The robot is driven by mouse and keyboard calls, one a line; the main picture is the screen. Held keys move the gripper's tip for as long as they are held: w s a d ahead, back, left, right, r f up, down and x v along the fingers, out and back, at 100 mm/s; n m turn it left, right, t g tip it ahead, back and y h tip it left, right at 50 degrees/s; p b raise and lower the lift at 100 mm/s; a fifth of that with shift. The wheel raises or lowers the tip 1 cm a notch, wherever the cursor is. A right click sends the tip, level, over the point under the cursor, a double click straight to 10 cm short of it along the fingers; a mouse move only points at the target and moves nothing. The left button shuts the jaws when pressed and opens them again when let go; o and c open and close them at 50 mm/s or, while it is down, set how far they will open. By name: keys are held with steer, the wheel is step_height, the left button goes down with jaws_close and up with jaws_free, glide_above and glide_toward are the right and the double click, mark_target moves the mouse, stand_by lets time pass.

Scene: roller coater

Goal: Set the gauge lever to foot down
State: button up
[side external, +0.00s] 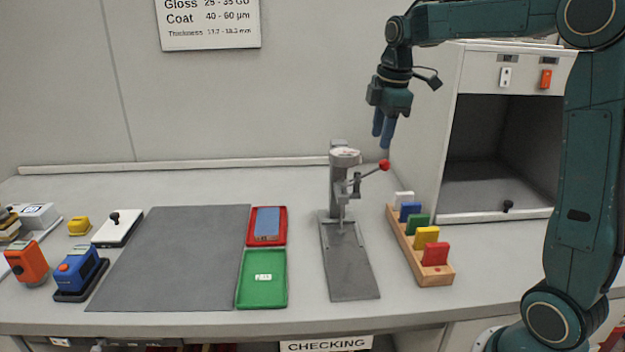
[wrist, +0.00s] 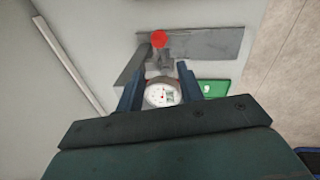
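The gauge (side external: 338,185) is a grey stand with a round dial on top and a flat grey base plate (side external: 350,270). Its lever ends in a red knob (side external: 384,164) and slants up to the right in the side view. The gauge foot is too small to tell whether it touches the base.
A wooden rack (side external: 418,245) with several coloured blocks stands right of the gauge. A red tray (side external: 267,240) with a blue panel and a green tray (side external: 262,290) lie left, beside a grey mat (side external: 170,255). An open cabinet (side external: 500,140) stands at the back right.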

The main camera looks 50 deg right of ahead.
steer(key=shift+s+a+r, duration=0.1)
steer(key=shift+s+r, duration=0.1)
steer(key=shift+r, duration=0.9)
steer(key=shift+s+a+r, duration=0.1)
steer(key=shift+s+r, duration=0.05)
steer(key=shift+r, duration=0.9)
steer(key=shift+d, duration=0.1)
jaws_close()
steer(key=s+d+f+n+y, duration=0.1)
steer(key=d+n, duration=0.1)
steer(key=n, duration=0.9)
steer(key=s+d+f+n+t+y, duration=0.1)
steer(key=s+d+n, duration=0.1)
steer(key=n, duration=1)
steer(key=s+d+f+n+y, duration=0.1)
steer(key=d+n, duration=0.2)
steer(key=n, duration=0.9)
steer(key=shift+s+f+y, duration=0.15)
steer(key=shift+s+y, duration=0.05)
steer(key=shift+y, duration=0.1)
